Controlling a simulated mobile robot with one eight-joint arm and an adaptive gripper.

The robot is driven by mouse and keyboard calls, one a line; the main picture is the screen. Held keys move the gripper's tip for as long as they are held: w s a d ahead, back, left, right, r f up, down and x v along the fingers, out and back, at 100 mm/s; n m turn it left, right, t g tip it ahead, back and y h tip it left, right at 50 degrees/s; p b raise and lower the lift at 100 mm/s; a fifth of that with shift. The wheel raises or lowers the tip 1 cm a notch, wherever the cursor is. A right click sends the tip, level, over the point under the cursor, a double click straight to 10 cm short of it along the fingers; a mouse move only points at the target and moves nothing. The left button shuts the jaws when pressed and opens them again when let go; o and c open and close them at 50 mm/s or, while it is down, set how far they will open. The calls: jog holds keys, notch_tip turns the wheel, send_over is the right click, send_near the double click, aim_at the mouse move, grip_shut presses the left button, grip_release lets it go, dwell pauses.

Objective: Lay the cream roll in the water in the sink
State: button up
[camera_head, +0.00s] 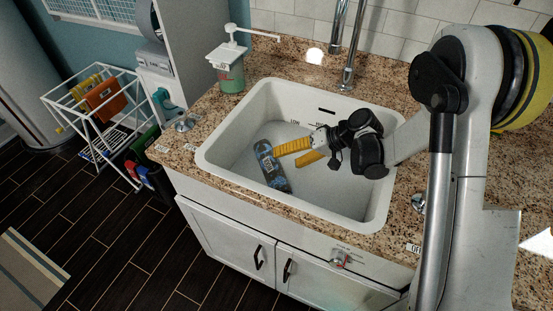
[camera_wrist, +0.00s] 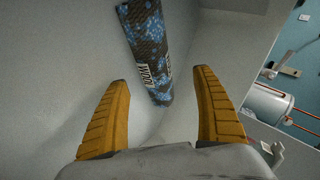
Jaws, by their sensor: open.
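A dark roll with blue speckles and a pale lettered band (camera_head: 270,168) lies in the white sink (camera_head: 222,153), toward its left side. It looks dark blue rather than cream, and no cream roll shows. The roll (camera_wrist: 145,45) is ahead of the fingers in the wrist view. My gripper (camera_head: 290,157) is open inside the sink, its yellow fingers just right of the roll. In the wrist view the fingers (camera_wrist: 160,80) are apart, with nothing clamped between them. I cannot make out a water surface in the sink.
The tap (camera_head: 348,70) rises behind the sink. A soap pump bottle (camera_head: 230,75) stands at the back left of the granite counter (camera_head: 277,65). A white drying rack (camera_head: 95,125) stands on the dark floor at left. My arm covers the counter at right.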

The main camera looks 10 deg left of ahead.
jog(key=s+d+r+m+t+h+p, duration=0.1)
jog(key=s+d+r+h, duration=0.1)
jog(key=s+d+r, duration=0.5)
jog(key=s+d+r+m+t+h+p, duration=0.1)
jog(key=d+r+t+h, duration=0.3)
jog(key=r, duration=0.6)
jog(key=s+d+r+m+t+h, duration=0.1)
jog(key=s+d+r+h, duration=0.2)
jog(key=s+d, duration=0.7)
jog(key=s+r, duration=0.2)
jog(key=s, duration=0.1)
jog(key=shift+d+h, duration=0.2)
jog(key=shift+h, duration=0.2)
